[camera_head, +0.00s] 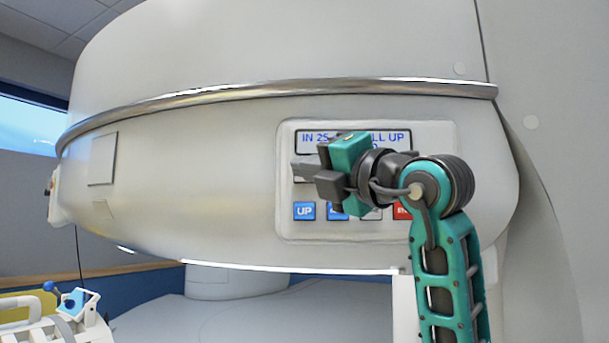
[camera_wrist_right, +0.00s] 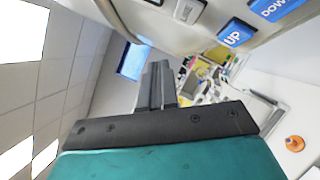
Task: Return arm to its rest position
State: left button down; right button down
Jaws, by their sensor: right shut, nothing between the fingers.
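My right arm (camera_head: 450,265) is teal and black and rises from the lower right in the head view. Its gripper (camera_head: 298,168) is raised in front of the control panel (camera_head: 440,140) on the magnet and points left. The fingers are shut with nothing between them; in the right wrist view the closed fingers (camera_wrist_right: 157,85) also show. The gripper hides part of the panel's display (camera_head: 312,138) and some buttons. I cannot tell how far it is from the panel. My left gripper is not in view.
The large white magnet (camera_head: 200,190) fills most of the head view, with a metal rim (camera_head: 270,92). A blue UP button (camera_head: 304,211) shows; it is also at the wrist view's upper right (camera_wrist_right: 236,34). A cart with equipment (camera_head: 70,315) stands at the lower left.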

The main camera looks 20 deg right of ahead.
dwell(0.7)
jog(key=a+f+n+g+y, duration=0.1)
jog(key=a+f+g+y, duration=0.35)
jog(key=f, duration=0.75)
jog(key=a+f+g+y, duration=0.2)
jog(key=a+f+y, duration=0.4)
jog(key=f, duration=0.5)
jog(key=s+d+f+m+t+h, duration=0.1)
jog(key=d+f+m+t+h, duration=0.15)
jog(key=f+m+h, duration=0.55)
jog(key=s+d+f+m+t+h, duration=0.1)
jog(key=d+f+m+t, duration=0.15)
jog(key=f+m, duration=0.65)
jog(key=s+d+f+m+t+h, duration=0.2)
jog(key=d+f+m+h, duration=0.25)
jog(key=f, duration=0.75)
jog(key=s+f+m+g+h, duration=0.1)
jog(key=s+f+g, duration=0.3)
jog(key=s+f, duration=0.4)
jog(key=s+f+m+g+h, duration=0.1)
jog(key=s+f+m+g, duration=0.3)
jog(key=s+f, duration=0.4)
notch_tip(320, 180, down, 5)
jog(key=shift+a+r+g, duration=0.1)
jog(key=shift+a+g, duration=0.3)
jog(key=shift+g, duration=0.05)
jog(key=shift+m, duration=0.25)
